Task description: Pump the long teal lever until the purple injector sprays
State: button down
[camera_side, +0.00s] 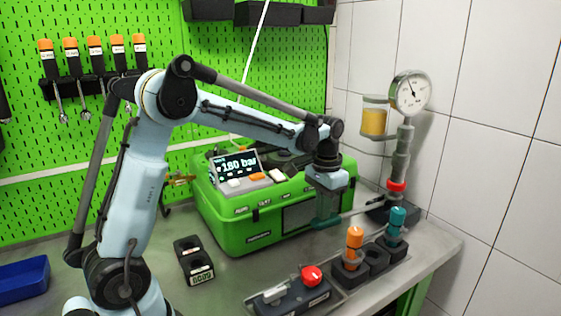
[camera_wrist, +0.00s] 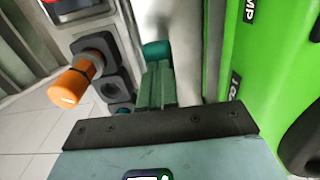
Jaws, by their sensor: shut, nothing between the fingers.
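My gripper (camera_side: 326,212) points down in front of the green case, its fingers shut with nothing between them. In the wrist view the closed fingers (camera_wrist: 156,85) reach up the middle. A rounded teal end (camera_wrist: 156,50), which looks like the lever's grip, lies just beyond the fingertips; I cannot tell if they touch. In the side view a thin rod (camera_side: 350,213) runs from the gripper area toward the hand pump (camera_side: 401,155). The pump stands at the right with a round gauge (camera_side: 410,93) on top. I see no purple injector and no spray.
A holder with an orange injector (camera_side: 354,238) and a teal injector (camera_side: 397,219) stands close to the right. A control box with a red knob (camera_side: 312,276) is in front. The green case (camera_side: 235,226), its display reading about 180 bar, is behind.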

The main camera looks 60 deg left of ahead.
jog(key=shift+w+r, duration=0.15)
jog(key=shift+r, duration=1)
jog(key=shift+w+r, duration=0.1)
jog(key=shift+r, duration=1.05)
jog(key=shift+r, duration=3)
jog(key=s+d+f+t, duration=0.3)
jog(key=s, duration=0.4)
jog(key=s+d+f+t, duration=0.3)
jog(key=s+d+t, duration=0.1)
jog(key=s, duration=0.4)
jog(key=shift+d+f, duration=0.25)
jog(key=shift+f, duration=0.1)
